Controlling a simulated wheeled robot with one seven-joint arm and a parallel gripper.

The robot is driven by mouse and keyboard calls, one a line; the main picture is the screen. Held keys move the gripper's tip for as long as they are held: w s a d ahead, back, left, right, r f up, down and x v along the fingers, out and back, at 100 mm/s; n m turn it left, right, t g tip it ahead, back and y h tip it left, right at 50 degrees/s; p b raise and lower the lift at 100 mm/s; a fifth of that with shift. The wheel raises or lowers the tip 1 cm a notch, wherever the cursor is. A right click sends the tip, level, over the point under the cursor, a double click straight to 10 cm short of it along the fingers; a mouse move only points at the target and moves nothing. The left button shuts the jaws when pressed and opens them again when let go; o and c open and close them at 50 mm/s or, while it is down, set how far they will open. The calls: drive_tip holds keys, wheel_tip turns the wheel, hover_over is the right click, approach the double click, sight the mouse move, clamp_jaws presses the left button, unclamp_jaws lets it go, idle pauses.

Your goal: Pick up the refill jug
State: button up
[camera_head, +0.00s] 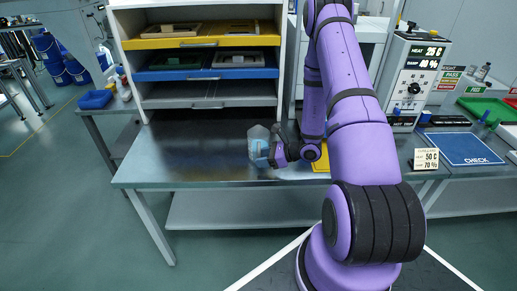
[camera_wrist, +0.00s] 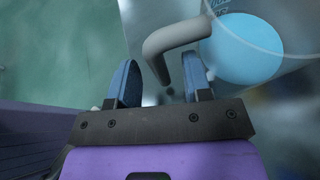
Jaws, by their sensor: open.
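The refill jug (camera_head: 259,147) is a clear jug with light blue contents, standing on the metal bench in the head view. In the wrist view the jug (camera_wrist: 245,52) fills the upper right, with its grey curved handle (camera_wrist: 172,40) reaching toward my gripper. My gripper (camera_wrist: 160,85) is open, with two blue-padded fingers apart. The handle's lower end shows between the fingers or just beyond them; I cannot tell whether it touches either one. In the head view my gripper (camera_head: 275,152) is right beside the jug, partly hidden by my wrist.
The metal bench (camera_head: 190,160) is clear left of the jug. A shelf rack with yellow (camera_head: 200,42) and blue (camera_head: 206,74) drawers stands behind. A yellow item (camera_head: 321,160) lies behind my arm. A display sign (camera_head: 426,158) and a blue CHECK mat (camera_head: 464,149) lie to the right.

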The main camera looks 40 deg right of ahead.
drive_tip(key=shift+x, duration=0.85)
clamp_jaws()
drive_tip(key=shift+r, duration=0.2)
